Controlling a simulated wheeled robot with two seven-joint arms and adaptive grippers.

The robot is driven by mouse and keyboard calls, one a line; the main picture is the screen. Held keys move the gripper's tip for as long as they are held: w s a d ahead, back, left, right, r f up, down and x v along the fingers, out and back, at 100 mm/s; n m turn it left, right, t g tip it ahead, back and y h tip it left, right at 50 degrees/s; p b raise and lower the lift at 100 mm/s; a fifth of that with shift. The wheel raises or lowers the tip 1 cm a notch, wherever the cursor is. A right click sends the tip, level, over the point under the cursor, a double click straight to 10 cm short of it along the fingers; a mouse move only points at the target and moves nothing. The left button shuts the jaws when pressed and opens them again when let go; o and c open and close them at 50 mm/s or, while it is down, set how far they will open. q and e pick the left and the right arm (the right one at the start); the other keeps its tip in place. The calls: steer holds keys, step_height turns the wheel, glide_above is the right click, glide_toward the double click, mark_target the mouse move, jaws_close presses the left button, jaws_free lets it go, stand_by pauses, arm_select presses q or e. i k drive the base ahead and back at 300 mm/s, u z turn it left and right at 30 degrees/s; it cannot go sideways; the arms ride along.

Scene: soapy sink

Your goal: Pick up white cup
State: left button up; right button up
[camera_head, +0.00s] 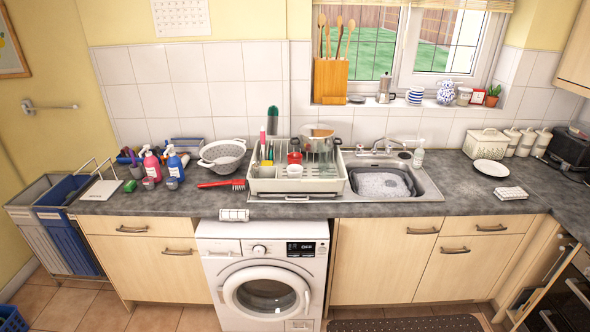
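A small white cup-like item (294,171) sits in the white dish rack (265,186) on the counter, left of the sink. It is small in the picture, so its handle and exact pose cannot be told. A red mug (294,157) is just behind it in the rack. A blue-and-white striped cup (415,96) stands on the windowsill. Neither my left nor my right gripper shows in the head view.
The rack also holds a pot (318,138) and upright utensils. The sink (384,183) holds foamy water. A red brush (222,184) and a colander (222,154) are left of the rack; soap bottles (151,165) stand farther left. A white plate (491,168) lies right of the sink.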

mark_target(294, 171)
steer(key=u, duration=0.25)
steer(key=i, duration=0.3)
steer(key=u, duration=1.05)
steer(key=i, duration=1.5)
steer(key=z, duration=0.3)
